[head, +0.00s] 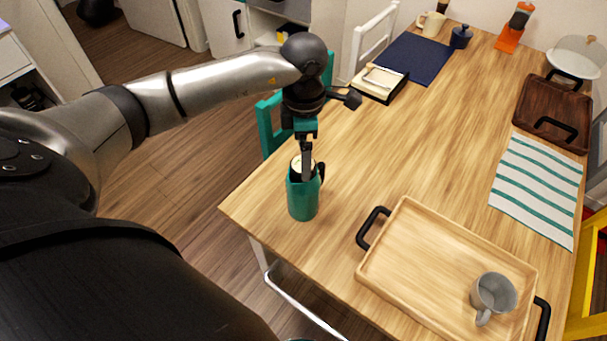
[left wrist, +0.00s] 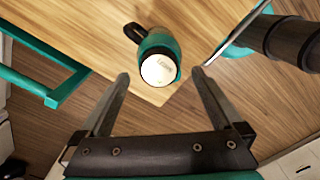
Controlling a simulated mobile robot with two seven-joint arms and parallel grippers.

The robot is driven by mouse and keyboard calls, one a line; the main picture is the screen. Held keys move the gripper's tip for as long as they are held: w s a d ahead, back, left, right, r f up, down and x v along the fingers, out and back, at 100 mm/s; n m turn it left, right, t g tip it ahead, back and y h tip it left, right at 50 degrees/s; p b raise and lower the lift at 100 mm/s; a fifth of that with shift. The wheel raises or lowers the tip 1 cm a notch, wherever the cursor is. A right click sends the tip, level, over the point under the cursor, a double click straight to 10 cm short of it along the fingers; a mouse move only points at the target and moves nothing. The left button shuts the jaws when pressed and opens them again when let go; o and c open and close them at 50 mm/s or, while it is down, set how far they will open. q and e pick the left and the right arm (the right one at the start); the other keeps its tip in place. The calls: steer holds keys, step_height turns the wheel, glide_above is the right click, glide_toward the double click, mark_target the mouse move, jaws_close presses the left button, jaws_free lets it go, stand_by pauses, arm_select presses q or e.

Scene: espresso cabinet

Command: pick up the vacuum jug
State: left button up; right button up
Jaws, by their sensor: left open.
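The vacuum jug (head: 303,201) is teal with a pale top and a dark handle on its right side. It stands upright near the table's left corner in the head view. In the left wrist view the jug (left wrist: 158,44) is seen from above, its pale round lid toward me and its handle at upper left. My left gripper (head: 307,168) points down at the jug's top and hides part of it. In the left wrist view the gripper (left wrist: 160,75) is open, with its fingertips apart on either side of the lid. My right gripper is not in view.
A wooden tray (head: 419,278) with black handles holds a grey mug (head: 493,294), right of the jug. A striped cloth (head: 537,187), a dark tray (head: 553,103) and a navy mat (head: 416,57) lie farther back. A teal chair (head: 269,124) stands beside the table's left edge.

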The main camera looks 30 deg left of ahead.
mark_target(308, 186)
arm_select(q)
step_height(308, 186, down, 4)
steer(key=shift+f, duration=0.2)
steer(key=shift+c, duration=0.2)
steer(key=shift+w+r, duration=0.1)
steer(key=shift+w, duration=0.05)
jaws_close()
stand_by(0.4)
